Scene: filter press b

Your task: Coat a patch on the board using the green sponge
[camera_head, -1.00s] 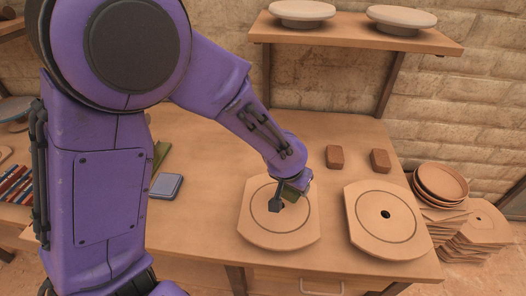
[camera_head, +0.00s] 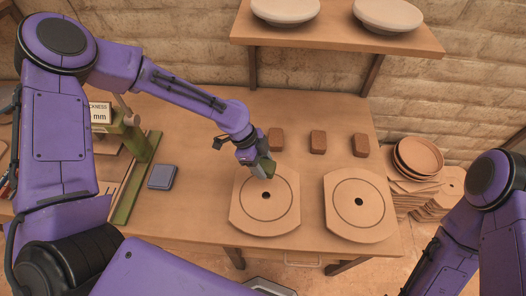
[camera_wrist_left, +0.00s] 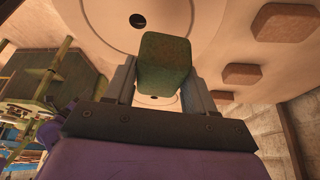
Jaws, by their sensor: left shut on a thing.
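My left gripper (camera_head: 262,168) is shut on the green sponge (camera_head: 267,165). It holds the sponge over the back edge of the left board (camera_head: 262,222). The sponge also shows between the two fingers in the left wrist view (camera_wrist_left: 165,62). The left board is a pale plate with a dark centre hole and a thin dark ring. A matching right board (camera_head: 361,225) lies beside it, apart from the gripper. No coated patch shows clearly on either board. Part of my right arm shows at the lower right; its gripper is out of view.
Brown blocks (camera_head: 318,142) stand in a row behind the boards. A blue-grey pad (camera_head: 162,176) and a green gauge stand (camera_head: 134,135) are at the left. A shelf (camera_head: 330,38) with pale discs hangs above. Stacked plates and bowls (camera_head: 418,157) stand right of the table.

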